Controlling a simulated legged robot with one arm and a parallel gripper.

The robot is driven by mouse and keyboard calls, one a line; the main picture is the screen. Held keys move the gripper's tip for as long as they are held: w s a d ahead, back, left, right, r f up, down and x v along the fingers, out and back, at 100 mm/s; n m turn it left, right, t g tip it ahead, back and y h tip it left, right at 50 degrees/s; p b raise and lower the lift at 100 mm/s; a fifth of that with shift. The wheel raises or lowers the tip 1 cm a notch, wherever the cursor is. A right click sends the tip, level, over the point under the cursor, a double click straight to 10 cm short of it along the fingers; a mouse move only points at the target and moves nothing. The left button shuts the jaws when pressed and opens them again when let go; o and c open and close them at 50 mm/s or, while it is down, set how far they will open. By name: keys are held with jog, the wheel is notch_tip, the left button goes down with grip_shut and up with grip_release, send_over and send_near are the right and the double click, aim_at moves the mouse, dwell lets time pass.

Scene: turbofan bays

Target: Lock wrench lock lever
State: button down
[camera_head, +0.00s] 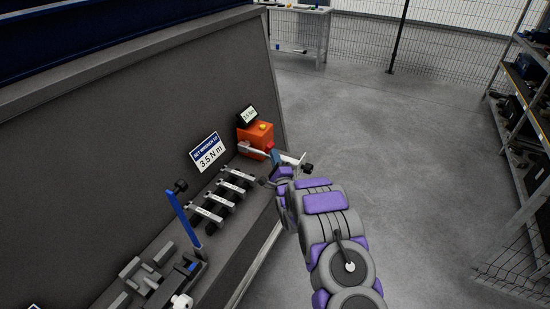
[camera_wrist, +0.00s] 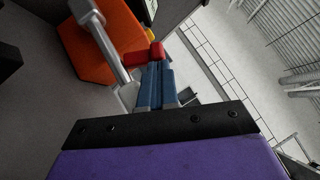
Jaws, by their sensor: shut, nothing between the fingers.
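An orange box (camera_head: 256,138) with a small display (camera_head: 247,115) and a yellow button (camera_head: 263,127) stands at the shelf's far end. A silver wrench-like bar (camera_head: 250,150) lies across its front. The orange box (camera_wrist: 82,48) and the silver bar (camera_wrist: 102,42) also show in the wrist view. A red part (camera_wrist: 157,50) sits just beyond my fingertips; I cannot tell for sure whether it is the lock lever. My gripper (camera_head: 277,159) is at the box's front right. In the wrist view its blue fingers (camera_wrist: 154,68) are together, close to the red part, with contact unclear.
Several wrenches (camera_head: 222,195) lie in a row on the shelf. A sign (camera_head: 208,151) reads 3.5 N m. A blue upright post (camera_head: 184,219) stands nearer. Open floor (camera_head: 410,150) lies to the right, with racks (camera_head: 530,95) at the far right.

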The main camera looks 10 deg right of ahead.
aim_at(268, 147)
jog(key=shift+r+n+g+p, duration=0.3)
jog(key=shift+r+n+p, duration=0.05)
jog(key=shift+n+p, duration=0.15)
jog(key=n+g+p, duration=0.1)
jog(key=w+a+r+n+g+p, duration=0.1)
jog(key=p, duration=0.1)
jog(key=r+n+g+p, duration=0.1)
jog(key=n+p, duration=0.1)
jog(key=shift+w+a+r+g, duration=0.1)
jog(key=shift+w+a+g, duration=0.05)
jog(key=shift+a+g, duration=0.15)
